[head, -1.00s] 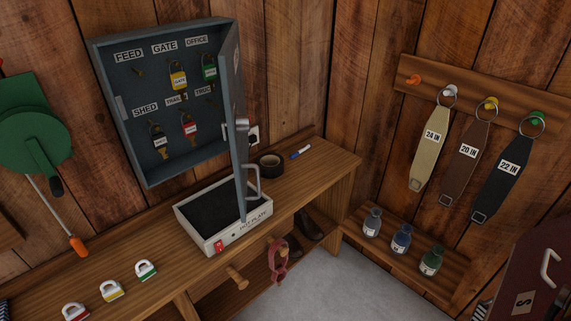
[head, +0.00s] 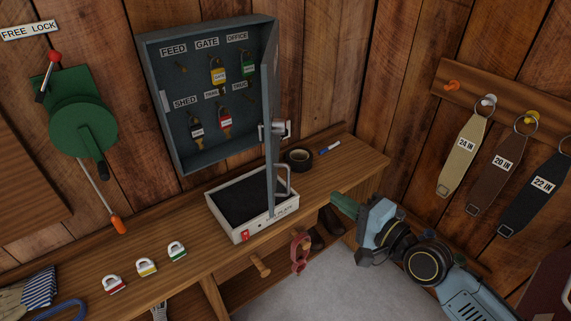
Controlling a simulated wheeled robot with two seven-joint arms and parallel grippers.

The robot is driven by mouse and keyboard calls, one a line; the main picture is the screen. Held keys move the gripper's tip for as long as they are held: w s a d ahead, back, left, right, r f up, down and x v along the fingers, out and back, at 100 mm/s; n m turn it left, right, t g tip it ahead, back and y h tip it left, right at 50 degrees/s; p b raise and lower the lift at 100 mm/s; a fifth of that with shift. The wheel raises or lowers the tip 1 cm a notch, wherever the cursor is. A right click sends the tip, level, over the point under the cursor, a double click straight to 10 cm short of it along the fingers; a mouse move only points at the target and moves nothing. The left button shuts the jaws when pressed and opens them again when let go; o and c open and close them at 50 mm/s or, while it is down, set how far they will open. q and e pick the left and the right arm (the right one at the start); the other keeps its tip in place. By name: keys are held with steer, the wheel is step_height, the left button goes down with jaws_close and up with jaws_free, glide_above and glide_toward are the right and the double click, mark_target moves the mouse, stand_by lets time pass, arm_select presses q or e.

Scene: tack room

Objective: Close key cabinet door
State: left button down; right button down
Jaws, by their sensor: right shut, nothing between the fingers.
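The grey key cabinet (head: 165,104) hangs on the plank wall with its inside in view. Its door (head: 270,135) stands open, swung out from the right side and seen nearly edge-on, with a handle (head: 283,180) low on its right face. Padlock-shaped keys, one yellow (head: 219,74), hang under labels inside. My right gripper (head: 343,206) comes in from the lower right, shut and empty, in front of the bench's right end. It is to the right of the door handle and apart from it. My left gripper is not in view.
A white-rimmed tray (head: 240,236) sits on the bench (head: 190,268) below the door. Three padlocks stand at the front left. Straps hang from a rack (head: 480,92) at right.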

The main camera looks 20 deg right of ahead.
step_height(320, 180, up, 4)
steer(key=a+f, duration=0.1)
steer(key=p, duration=0.2)
glide_toward(272, 160)
steer(key=w+d+f, duration=0.1)
steer(key=w+d, duration=0.1)
steer(key=w, duration=0.3)
steer(key=a, duration=0.1)
steer(key=w+a, duration=0.1)
steer(key=a, duration=0.1)
steer(key=shift+w+f+y, duration=0.1)
steer(key=shift+y, duration=0.3)
steer(key=shift+w+a+f+p, duration=0.1)
steer(key=shift+a+p, duration=0.2)
steer(key=shift+a, duration=0.1)
